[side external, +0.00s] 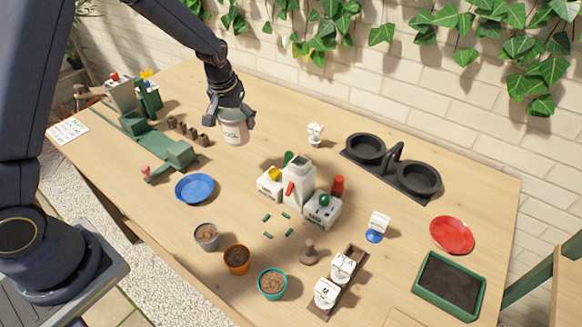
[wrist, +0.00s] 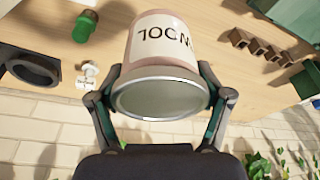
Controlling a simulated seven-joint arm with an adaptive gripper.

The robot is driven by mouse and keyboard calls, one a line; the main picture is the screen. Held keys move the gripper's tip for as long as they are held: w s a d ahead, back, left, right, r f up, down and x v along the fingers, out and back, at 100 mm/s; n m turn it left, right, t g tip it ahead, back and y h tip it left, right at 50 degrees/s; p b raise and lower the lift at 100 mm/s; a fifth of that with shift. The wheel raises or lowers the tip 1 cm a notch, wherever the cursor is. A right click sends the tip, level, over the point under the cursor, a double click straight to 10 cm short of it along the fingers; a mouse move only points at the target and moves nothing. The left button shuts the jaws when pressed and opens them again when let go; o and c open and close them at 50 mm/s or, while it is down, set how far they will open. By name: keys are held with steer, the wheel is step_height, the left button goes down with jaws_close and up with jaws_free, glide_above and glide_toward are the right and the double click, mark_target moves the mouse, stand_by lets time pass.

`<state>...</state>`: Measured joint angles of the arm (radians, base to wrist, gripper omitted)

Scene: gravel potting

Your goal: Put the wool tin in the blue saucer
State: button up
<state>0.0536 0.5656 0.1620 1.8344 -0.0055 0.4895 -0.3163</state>
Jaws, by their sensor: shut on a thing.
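The wool tin (side external: 235,133) is a pale pinkish tin with a grey rim and a white label. My gripper (side external: 233,116) is shut on it near the rim and holds it roughly upright, above the far part of the table. In the wrist view the tin (wrist: 163,48) sits between both fingers, and its label appears upside down. The blue saucer (side external: 195,188) lies on the table below and to the left of the tin in the side view. It looks empty. The wrist view does not show the saucer.
A green machine (side external: 142,137) and several small brown pots (side external: 188,131) stand left of the tin. White containers (side external: 298,184) stand right of the saucer. Pots of gravel or soil (side external: 207,236) stand in front of the saucer. A red saucer (side external: 452,235) lies far right.

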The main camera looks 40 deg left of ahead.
steer(key=shift+s+r, duration=0.3)
steer(key=shift+s, duration=0.4)
steer(key=s+f+m, duration=0.2)
steer(key=s+f, duration=0.1)
steer(key=s, duration=0.3)
glide_above(197, 189)
steer(key=shift+h, duration=0.3)
step_height(197, 189, down, 8)
steer(key=shift+s+d+f, duration=0.1)
steer(key=shift+d, duration=0.05)
steer(key=shift+f, duration=0.4)
steer(key=o, duration=1.4)
steer(key=shift+f, duration=0.15)
